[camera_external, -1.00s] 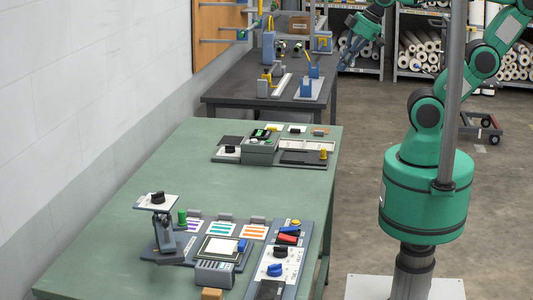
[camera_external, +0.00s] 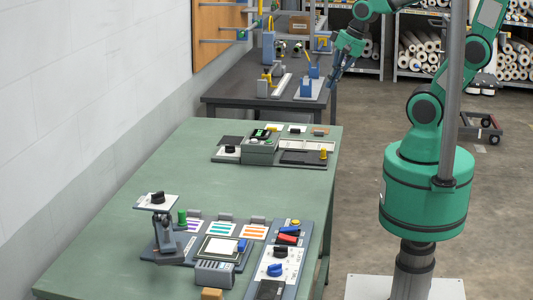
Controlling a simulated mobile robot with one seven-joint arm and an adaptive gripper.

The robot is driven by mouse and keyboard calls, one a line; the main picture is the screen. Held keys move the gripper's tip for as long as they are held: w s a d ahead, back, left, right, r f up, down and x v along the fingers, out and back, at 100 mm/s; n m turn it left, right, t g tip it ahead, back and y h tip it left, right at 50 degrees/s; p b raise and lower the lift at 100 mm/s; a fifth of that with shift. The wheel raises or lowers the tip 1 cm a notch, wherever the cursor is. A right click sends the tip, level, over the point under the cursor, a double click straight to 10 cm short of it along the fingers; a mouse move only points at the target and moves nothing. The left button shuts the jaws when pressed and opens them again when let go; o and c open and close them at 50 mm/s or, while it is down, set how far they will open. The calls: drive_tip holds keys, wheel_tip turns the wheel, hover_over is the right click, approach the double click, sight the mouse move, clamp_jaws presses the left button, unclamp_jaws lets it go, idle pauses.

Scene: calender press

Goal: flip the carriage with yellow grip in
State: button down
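My gripper (camera_external: 332,81) hangs from the green arm, pointing down, beside the right edge of the dark far table (camera_external: 225,95). Its fingers are too small to tell whether they are open or shut. On that table, a small yellow part (camera_external: 267,75) sits at a grey-blue fixture left of a pale rail (camera_external: 282,86). More yellow shows by a blue block (camera_external: 314,70) near the gripper. I cannot tell which of these is the carriage's yellow grip. The gripper appears to be right of both, and contact cannot be judged.
Another blue block (camera_external: 306,88) stands on a light plate at the table's right side. The green table (camera_external: 165,150) in front carries panels, knobs and a pedestal device (camera_external: 160,225). Shelves with rolls (camera_external: 415,55) stand behind. The floor right of the tables is mostly clear.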

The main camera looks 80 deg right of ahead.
drive_tip(key=s+d+f+m+g+p, duration=0.1)
drive_tip(key=s+d+f+m, duration=0.2)
drive_tip(key=d+f+m, duration=0.4)
drive_tip(key=s+d+f+m+p, duration=0.2)
drive_tip(key=s+d+f+m, duration=0.2)
drive_tip(key=d+f+m, duration=0.4)
wheel_tip(320, 180, down, 6)
drive_tip(key=m, duration=1.1)
drive_tip(key=shift+d+r+g, duration=0.15)
drive_tip(key=shift+d+g, duration=0.15)
drive_tip(key=shift+g, duration=0.1)
drive_tip(key=shift+w, duration=0.1)
drive_tip(key=shift+w+f+b, duration=0.9)
drive_tip(key=shift+w+f, duration=0.15)
drive_tip(key=shift+f, duration=0.55)
drive_tip(key=shift+w+f+b, duration=0.95)
drive_tip(key=shift+w+f, duration=0.15)
drive_tip(key=shift+f, duration=0.5)
drive_tip(key=shift+w+f+b, duration=0.9)
drive_tip(key=shift+w+f, duration=0.15)
drive_tip(key=shift+f, duration=0.55)
